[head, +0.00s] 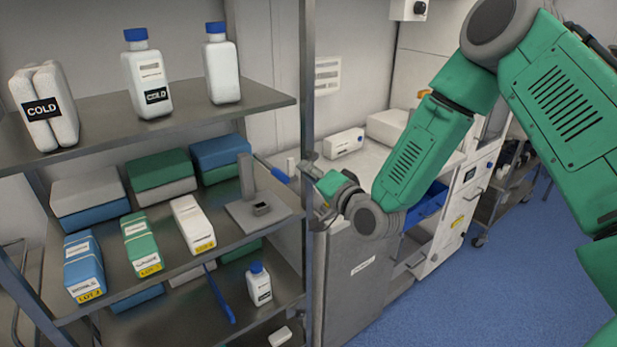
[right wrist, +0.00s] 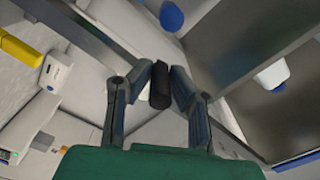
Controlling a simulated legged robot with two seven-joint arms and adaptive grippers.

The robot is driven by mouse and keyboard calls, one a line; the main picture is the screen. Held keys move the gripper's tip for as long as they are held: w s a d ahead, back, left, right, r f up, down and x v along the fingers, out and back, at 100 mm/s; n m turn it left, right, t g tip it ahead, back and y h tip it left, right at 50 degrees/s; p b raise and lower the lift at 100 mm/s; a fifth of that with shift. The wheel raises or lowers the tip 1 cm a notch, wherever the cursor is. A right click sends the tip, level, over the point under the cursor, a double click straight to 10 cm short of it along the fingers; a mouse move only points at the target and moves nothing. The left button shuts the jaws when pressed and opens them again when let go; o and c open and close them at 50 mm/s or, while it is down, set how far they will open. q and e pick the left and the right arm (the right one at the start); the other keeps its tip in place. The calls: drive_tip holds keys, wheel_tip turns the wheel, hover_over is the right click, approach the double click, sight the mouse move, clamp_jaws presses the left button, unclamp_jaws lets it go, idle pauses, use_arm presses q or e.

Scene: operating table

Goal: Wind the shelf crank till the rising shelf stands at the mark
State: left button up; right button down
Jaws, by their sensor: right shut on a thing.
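My right gripper (head: 320,196) is at the rack's front right post, beside the middle shelf. In the right wrist view its two fingers (right wrist: 160,82) are shut on a short black cylinder (right wrist: 160,92), which looks like the crank's grip. The rest of the crank is hidden or too small to tell in the head view. The rack has an upper shelf (head: 190,97) and a middle shelf (head: 185,245). I cannot tell which one is the rising shelf, and I cannot make out the mark. My left gripper is not in view.
The upper shelf holds white bottles (head: 222,75) and a COLD pack (head: 44,105). The middle shelf holds several boxes (head: 140,243) and a grey stand (head: 258,212). A bottle (head: 258,285) is lower down. A grey cabinet (head: 350,275) stands close under my arm; blue floor (head: 450,300) is clear.

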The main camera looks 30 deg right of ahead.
drive_tip(key=shift+r+m+b, duration=0.2)
drive_tip(key=shift+r+m, duration=0.15)
drive_tip(key=shift+m, duration=0.4)
drive_tip(key=shift+r+m+b, duration=0.15)
drive_tip(key=shift+r+m, duration=0.2)
drive_tip(key=shift+m, duration=0.4)
drive_tip(key=c, duration=1.5)
unclamp_jaws()
drive_tip(key=shift+d, duration=0.1)
drive_tip(key=shift+d+f, duration=0.1)
drive_tip(key=shift+s, duration=0.2)
drive_tip(key=s, duration=0.7)
drive_tip(key=s+d, duration=0.1)
drive_tip(key=s, duration=0.3)
drive_tip(key=shift+s, duration=0.25)
